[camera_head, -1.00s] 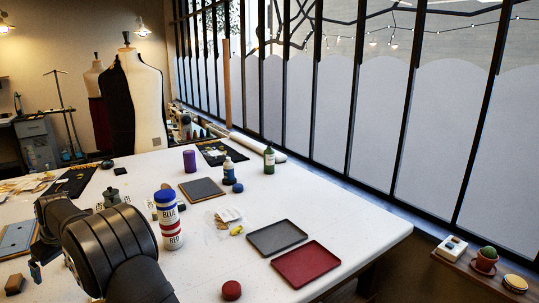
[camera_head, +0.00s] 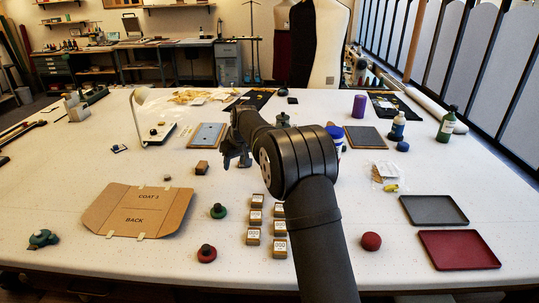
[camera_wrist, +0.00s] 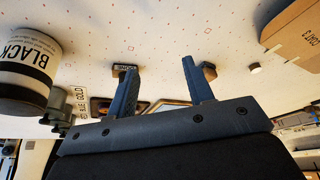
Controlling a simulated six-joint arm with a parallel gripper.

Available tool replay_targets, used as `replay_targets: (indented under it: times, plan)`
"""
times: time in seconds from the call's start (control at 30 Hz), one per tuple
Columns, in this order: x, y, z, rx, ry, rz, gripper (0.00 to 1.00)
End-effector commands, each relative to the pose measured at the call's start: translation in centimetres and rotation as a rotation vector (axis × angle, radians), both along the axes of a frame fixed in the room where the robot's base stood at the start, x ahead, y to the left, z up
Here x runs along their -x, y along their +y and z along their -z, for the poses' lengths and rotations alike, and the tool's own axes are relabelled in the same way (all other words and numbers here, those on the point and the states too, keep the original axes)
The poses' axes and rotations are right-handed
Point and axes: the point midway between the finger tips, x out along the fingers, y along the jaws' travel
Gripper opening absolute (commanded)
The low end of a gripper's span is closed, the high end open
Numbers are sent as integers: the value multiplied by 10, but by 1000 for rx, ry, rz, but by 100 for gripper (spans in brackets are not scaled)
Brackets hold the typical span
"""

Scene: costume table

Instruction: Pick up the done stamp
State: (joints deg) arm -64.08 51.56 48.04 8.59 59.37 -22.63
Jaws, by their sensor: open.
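My gripper (camera_head: 236,161) hangs above the middle of the table, left of my arm's dark links. In the wrist view my gripper (camera_wrist: 159,64) is open, with nothing visible between its two blue fingers. A small dark block labelled DONE (camera_wrist: 124,67), the done stamp, shows just beyond the left finger, partly covered by it. Whether finger and stamp touch I cannot tell. Another small block (camera_wrist: 209,69) shows beyond the right finger; it looks like the brown block (camera_head: 202,168) left of the gripper in the head view.
A container marked BLACK (camera_wrist: 27,70) stands close on the left in the wrist view. A cardboard pattern (camera_head: 137,210) lies on the left.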

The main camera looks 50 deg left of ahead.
Motion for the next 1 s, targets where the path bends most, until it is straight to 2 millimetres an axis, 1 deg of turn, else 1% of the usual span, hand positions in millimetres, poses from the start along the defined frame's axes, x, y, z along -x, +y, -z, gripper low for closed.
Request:
replay_targets:
  times: [0.07,0.2,0.23,0.3,0.33,0.37,0.47,0.6,0.8,0.9,1.0]
  plan:
    - [-12,0,-16,-20,-4,14,48]
    - [-54,-7,-75,-92,-15,64,48]
    - [-60,-9,-86,-104,-17,72,48]
    - [-71,-11,-101,-121,-20,84,48]
    - [-73,-11,-102,-125,-19,86,48]
    - [-74,-10,-101,-127,-19,87,48]
    - [-75,-2,-86,-124,-17,86,48]
    - [-78,13,-58,-124,-18,86,48]
    - [-82,33,-24,-125,-19,86,48]
    - [-83,40,-12,-126,-20,86,48]
    - [-84,45,-4,-126,-20,86,48]
